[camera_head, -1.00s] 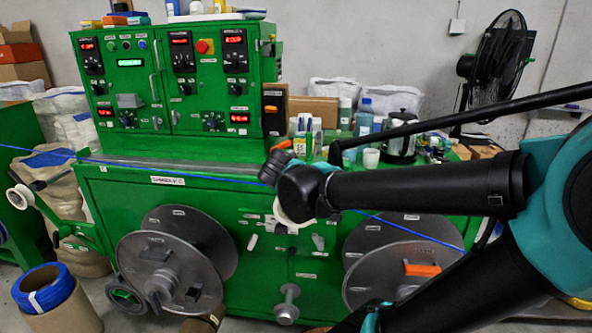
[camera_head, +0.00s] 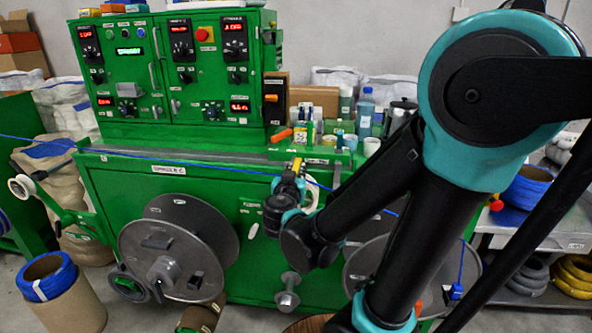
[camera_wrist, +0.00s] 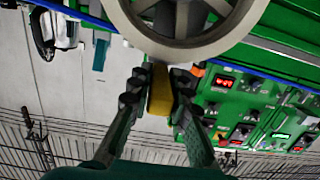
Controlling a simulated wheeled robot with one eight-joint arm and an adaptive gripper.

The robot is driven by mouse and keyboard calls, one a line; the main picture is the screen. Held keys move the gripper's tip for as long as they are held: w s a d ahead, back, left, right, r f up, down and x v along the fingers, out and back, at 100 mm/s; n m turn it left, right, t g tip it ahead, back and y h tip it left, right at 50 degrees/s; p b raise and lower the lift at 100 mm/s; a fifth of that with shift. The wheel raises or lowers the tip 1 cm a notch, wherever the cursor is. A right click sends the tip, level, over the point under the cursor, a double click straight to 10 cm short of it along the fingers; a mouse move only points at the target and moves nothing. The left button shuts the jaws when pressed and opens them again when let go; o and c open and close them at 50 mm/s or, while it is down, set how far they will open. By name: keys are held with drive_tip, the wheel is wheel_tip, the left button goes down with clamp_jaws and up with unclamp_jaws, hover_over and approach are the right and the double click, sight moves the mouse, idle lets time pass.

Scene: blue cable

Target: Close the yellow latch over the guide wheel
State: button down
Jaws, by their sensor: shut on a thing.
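The yellow latch (camera_wrist: 161,90) is between the two fingers of my gripper (camera_wrist: 160,88) in the wrist view. My gripper is shut on it. The pale guide wheel (camera_wrist: 228,36) is just beyond the fingertips at the top of that view, cut off by the frame edge. In the head view my gripper (camera_head: 293,180) is in front of the green machine, with a bit of yellow latch (camera_head: 297,165) at its tip. My wrist and arm hide most of the wheel there. I cannot tell whether the latch is seated over the wheel.
The blue cable (camera_head: 40,141) runs across the machine front (camera_head: 255,270) and passes behind my gripper. A large grey reel (camera_head: 205,225) is to the left, and another is partly behind my arm. Bottles and small items stand on the ledge above. A metal table (camera_head: 550,230) stands right.

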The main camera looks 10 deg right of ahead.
idle(0.4)
drive_tip(key=c, duration=1.4)
unclamp_jaws()
drive_tip(key=f+v, duration=0.1)
drive_tip(key=v, duration=1)
drive_tip(key=shift+s+a+r, duration=0.2)
drive_tip(key=shift+s+r, duration=0.2)
drive_tip(key=shift+s, duration=0.05)
